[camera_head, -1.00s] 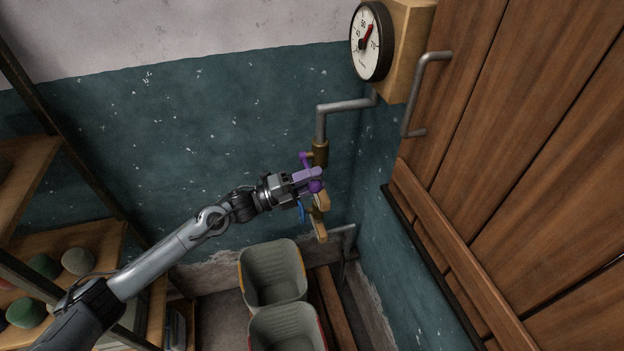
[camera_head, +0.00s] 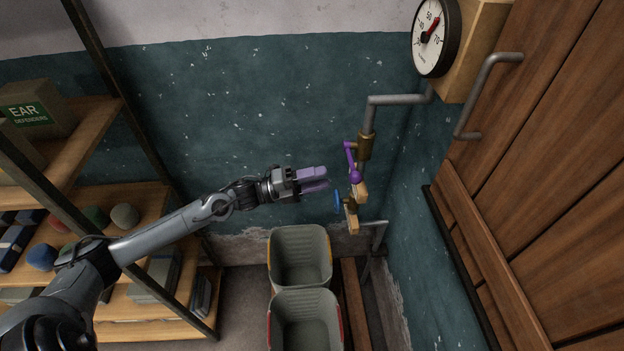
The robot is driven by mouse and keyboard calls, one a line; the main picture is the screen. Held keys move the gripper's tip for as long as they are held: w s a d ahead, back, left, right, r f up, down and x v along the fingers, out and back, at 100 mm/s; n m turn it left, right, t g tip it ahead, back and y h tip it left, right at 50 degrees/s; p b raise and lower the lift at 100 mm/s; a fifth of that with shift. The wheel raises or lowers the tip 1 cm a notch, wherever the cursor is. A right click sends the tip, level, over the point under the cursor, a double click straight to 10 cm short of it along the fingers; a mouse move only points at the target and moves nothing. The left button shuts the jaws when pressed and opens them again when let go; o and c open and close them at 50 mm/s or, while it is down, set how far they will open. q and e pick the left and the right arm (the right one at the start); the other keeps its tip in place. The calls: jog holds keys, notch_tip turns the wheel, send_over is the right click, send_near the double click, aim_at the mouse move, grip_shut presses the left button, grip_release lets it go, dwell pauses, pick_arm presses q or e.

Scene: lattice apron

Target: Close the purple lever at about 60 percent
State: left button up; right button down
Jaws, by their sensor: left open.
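The purple lever (camera_head: 351,163) is on the brass valve of the pipe by the wall. It slants from its upper end at the brass fitting (camera_head: 364,146) down to a round purple knob. My left gripper (camera_head: 327,179) is left of the lever, with its purple-tinted fingers pointing right towards it. The fingers are apart and hold nothing, and a gap shows between them and the lever. A blue handle (camera_head: 337,201) sits just below the fingertips. My right gripper is not in view.
A round gauge (camera_head: 430,38) with a red needle hangs above the pipe. Two grey bins (camera_head: 300,262) stand on the floor below. Wooden shelves (camera_head: 150,205) with boxes and balls are at the left. A wooden door (camera_head: 540,180) with a metal handle is at the right.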

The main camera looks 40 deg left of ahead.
pick_arm(q)
jog(key=shift+s+a+f, duration=0.1)
jog(key=shift+s+a, duration=0.3)
jog(key=shift+s, duration=0.1)
